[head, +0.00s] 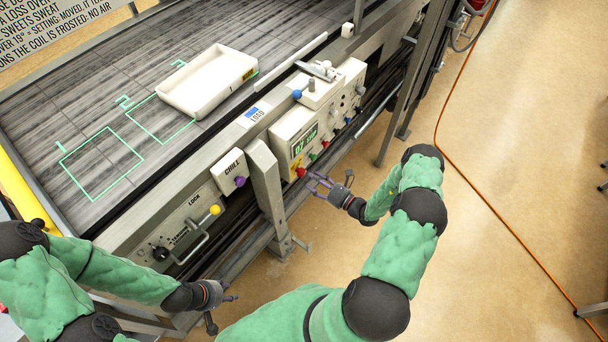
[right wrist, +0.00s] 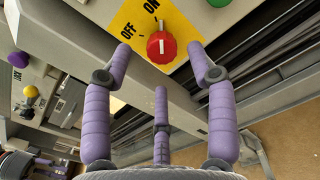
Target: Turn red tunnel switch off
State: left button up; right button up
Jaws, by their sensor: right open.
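The red tunnel switch (right wrist: 161,48) is a round red knob on a yellow plate (right wrist: 143,22) marked OFF and ON. Its white mark stands upright in the right wrist view, closer to ON than to OFF. In the head view the red switch (head: 301,172) is at the lower front of the control box. My right gripper (head: 318,184) is open just in front of it. In the right wrist view, the purple fingers of my right gripper (right wrist: 160,62) spread either side of the knob, with nothing held. My left gripper (head: 224,306) is low at left, its fingers apart and empty.
The control box (head: 338,103) carries a display and several coloured buttons. A CHILL box with a purple knob (head: 240,181) and a yellow-knobbed lever (head: 215,210) sit to the left. A white tray (head: 185,98) rests on the belt. A metal post (head: 266,185) stands beside the switch.

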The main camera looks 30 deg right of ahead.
aim_at(305, 173)
jog(key=shift+b+x, duration=0.35)
jog(key=shift+x, duration=2.15)
jog(key=c, duration=1.1)
